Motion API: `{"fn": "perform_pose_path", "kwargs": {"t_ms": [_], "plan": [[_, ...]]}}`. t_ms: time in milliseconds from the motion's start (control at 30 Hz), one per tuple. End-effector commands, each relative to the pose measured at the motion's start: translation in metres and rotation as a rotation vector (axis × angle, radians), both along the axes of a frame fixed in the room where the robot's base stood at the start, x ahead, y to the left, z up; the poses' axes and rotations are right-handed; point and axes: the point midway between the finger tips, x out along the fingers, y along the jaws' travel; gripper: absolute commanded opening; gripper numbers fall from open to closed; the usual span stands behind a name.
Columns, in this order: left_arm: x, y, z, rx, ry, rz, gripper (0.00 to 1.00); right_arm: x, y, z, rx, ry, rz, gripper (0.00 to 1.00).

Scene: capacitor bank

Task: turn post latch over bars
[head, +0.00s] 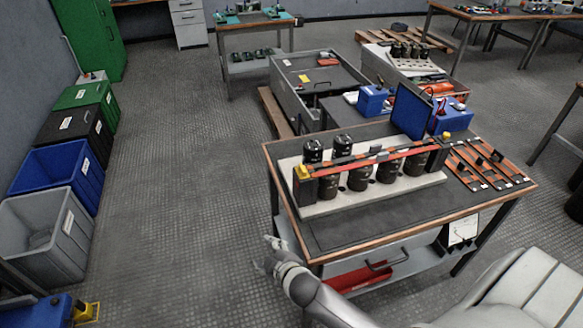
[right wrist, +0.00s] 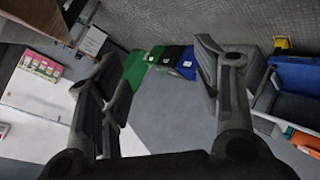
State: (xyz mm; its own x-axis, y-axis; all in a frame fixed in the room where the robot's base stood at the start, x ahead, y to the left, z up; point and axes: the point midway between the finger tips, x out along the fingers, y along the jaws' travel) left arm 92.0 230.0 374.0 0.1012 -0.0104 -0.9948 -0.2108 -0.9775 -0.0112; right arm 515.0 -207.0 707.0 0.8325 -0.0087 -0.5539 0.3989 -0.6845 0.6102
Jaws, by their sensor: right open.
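The capacitor bank's white base board (head: 405,190) lies on the workbench, with several black cylindrical capacitors (head: 387,172) on it. Orange-red bars (head: 372,160) run across the capacitors between two end posts. The left post (head: 304,186) is dark with a yellow top, and the right post (head: 440,152) also carries yellow. My right gripper (head: 270,254) is in front of the bench's near left corner, below and apart from the bank. In the right wrist view the right gripper (right wrist: 160,85) is open and empty. My left gripper is not in view.
The workbench (head: 380,226) has a copper-coloured edge. More bar assemblies (head: 487,165) lie at its right end. Coloured crates (head: 57,172) line the left wall. The floor between is clear.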

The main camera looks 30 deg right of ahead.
Motion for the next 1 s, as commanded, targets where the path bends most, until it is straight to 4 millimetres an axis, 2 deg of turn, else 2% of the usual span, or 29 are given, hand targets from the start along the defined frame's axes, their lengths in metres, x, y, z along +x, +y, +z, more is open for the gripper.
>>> {"fn": "perform_pose_path", "kwargs": {"t_ms": [33,167,267,400,500,600,700,800,867,967,1000], "plan": [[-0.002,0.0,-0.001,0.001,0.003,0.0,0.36,0.017,0.002,0.014,-0.039,-0.059,0.043,0.59],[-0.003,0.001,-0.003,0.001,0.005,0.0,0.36,0.055,0.015,0.054,-0.152,-0.221,0.17,0.59],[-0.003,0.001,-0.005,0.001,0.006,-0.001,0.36,0.086,0.032,0.095,-0.273,-0.379,0.301,0.59],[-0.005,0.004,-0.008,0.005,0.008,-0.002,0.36,0.125,0.071,0.168,-0.535,-0.671,0.565,0.59],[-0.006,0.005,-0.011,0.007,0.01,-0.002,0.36,0.137,0.104,0.21,-0.759,-0.878,0.789,0.59],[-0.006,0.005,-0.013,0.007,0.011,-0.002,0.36,0.137,0.13,0.235,-0.99,-1.052,1.021,0.59],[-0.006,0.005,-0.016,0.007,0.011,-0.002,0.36,0.133,0.143,0.243,-1.223,-1.184,1.27,0.59],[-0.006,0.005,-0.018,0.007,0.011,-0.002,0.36,0.129,0.138,0.24,-1.443,-1.263,1.534,0.59],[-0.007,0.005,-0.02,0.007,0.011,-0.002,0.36,0.128,0.125,0.235,-1.568,-1.281,1.704,0.59],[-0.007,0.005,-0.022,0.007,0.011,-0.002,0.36,0.128,0.088,0.226,-1.743,-1.251,2.004,0.59],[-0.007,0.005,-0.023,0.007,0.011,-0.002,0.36,0.129,0.067,0.225,-1.8,-1.215,2.129,0.59]]}}
